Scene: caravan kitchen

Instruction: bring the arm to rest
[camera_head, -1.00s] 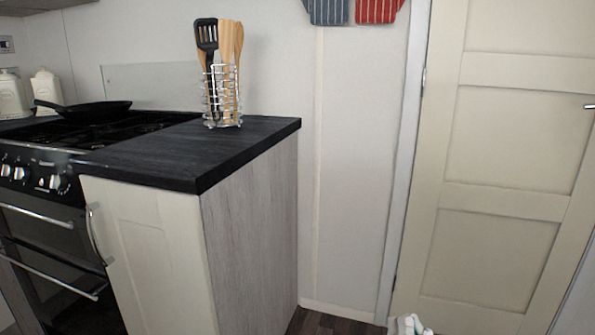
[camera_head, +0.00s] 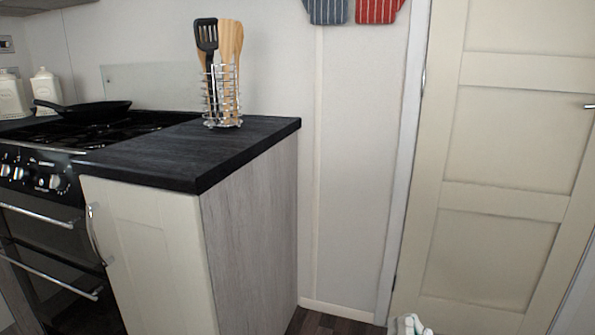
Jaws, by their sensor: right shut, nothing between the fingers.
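Only a small white and green part of my right gripper (camera_head: 408,326) shows, at the bottom edge of the head view, low in front of the foot of the cream door. The rest of it is cut off by the frame. It is shut and holds nothing. It is apart from the cabinet and the worktop. My left gripper is not in view.
A dark worktop (camera_head: 190,150) on a cabinet bears a wire rack (camera_head: 222,100) of utensils. Left of it is a stove (camera_head: 45,205) with a black pan (camera_head: 90,110). A closed cream door (camera_head: 500,150) stands right. Dark floor (camera_head: 325,322) shows between.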

